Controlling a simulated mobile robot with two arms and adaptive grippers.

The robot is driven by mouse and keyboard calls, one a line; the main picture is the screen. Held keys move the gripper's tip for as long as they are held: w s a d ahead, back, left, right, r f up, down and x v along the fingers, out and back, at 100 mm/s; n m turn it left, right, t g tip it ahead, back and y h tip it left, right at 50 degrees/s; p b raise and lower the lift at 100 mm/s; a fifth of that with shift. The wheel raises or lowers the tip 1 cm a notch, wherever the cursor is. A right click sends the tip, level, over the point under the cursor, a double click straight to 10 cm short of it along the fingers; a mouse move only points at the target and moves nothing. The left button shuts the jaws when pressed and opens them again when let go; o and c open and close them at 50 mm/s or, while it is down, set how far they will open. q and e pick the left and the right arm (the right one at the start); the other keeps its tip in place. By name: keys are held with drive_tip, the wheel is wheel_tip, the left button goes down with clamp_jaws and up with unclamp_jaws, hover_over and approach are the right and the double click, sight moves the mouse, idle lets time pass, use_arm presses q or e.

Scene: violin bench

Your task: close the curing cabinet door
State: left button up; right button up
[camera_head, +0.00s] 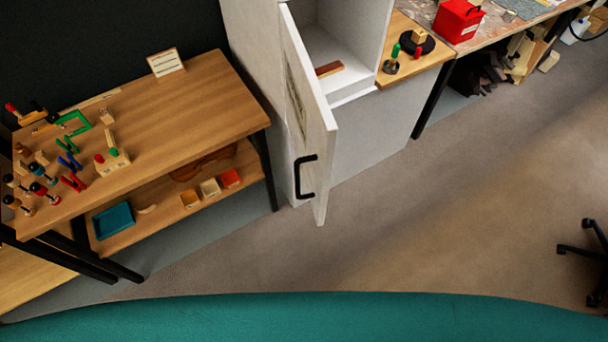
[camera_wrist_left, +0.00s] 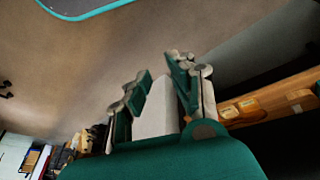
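The curing cabinet (camera_head: 365,130) is a tall white unit in the upper middle of the head view. Its white door (camera_head: 310,110) stands open, swung out toward me. A black bar handle (camera_head: 305,177) is on the door's left-hand face, near its lower free edge. Inside the open cabinet, a reddish-brown strip (camera_head: 329,69) lies on the pale floor. In the left wrist view my left gripper (camera_wrist_left: 158,75) has its green and grey fingers apart. A pale surface (camera_wrist_left: 157,110), seemingly the cabinet door, shows between them; I see no grip on it. My right gripper is in neither view.
A wooden bench (camera_head: 180,110) with clamps and small tools stands left of the cabinet, with bins on its lower shelf (camera_head: 160,215). A worktop (camera_head: 440,50) with a red box (camera_head: 458,20) is to the right. Open floor (camera_head: 440,210) lies before the cabinet; chair legs (camera_head: 590,260) stand far right.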

use_arm(q)
drive_tip(key=w+d+r+n+t+b, duration=0.1)
drive_tip(key=w, duration=0.2)
drive_tip(key=w+d+r+n+t+h+b, duration=0.1)
drive_tip(key=w+d+r, duration=0.1)
drive_tip(key=w, duration=0.1)
drive_tip(key=w+d+r+n+t+h+b, duration=0.1)
drive_tip(key=w+d+r, duration=0.1)
drive_tip(key=w, duration=0.2)
drive_tip(key=shift+d+r, duration=0.1)
drive_tip(key=shift+r, duration=0.1)
clamp_jaws()
drive_tip(key=n+t+h+b, duration=0.6)
drive_tip(key=n+t+b, duration=0.2)
approach(316, 170)
drive_tip(key=shift+p+x, duration=1.5)
drive_tip(key=shift+x, duration=1)
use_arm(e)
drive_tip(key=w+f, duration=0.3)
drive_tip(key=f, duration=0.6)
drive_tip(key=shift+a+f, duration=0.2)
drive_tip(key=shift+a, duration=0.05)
use_arm(q)
drive_tip(key=shift+d+r, duration=0.1)
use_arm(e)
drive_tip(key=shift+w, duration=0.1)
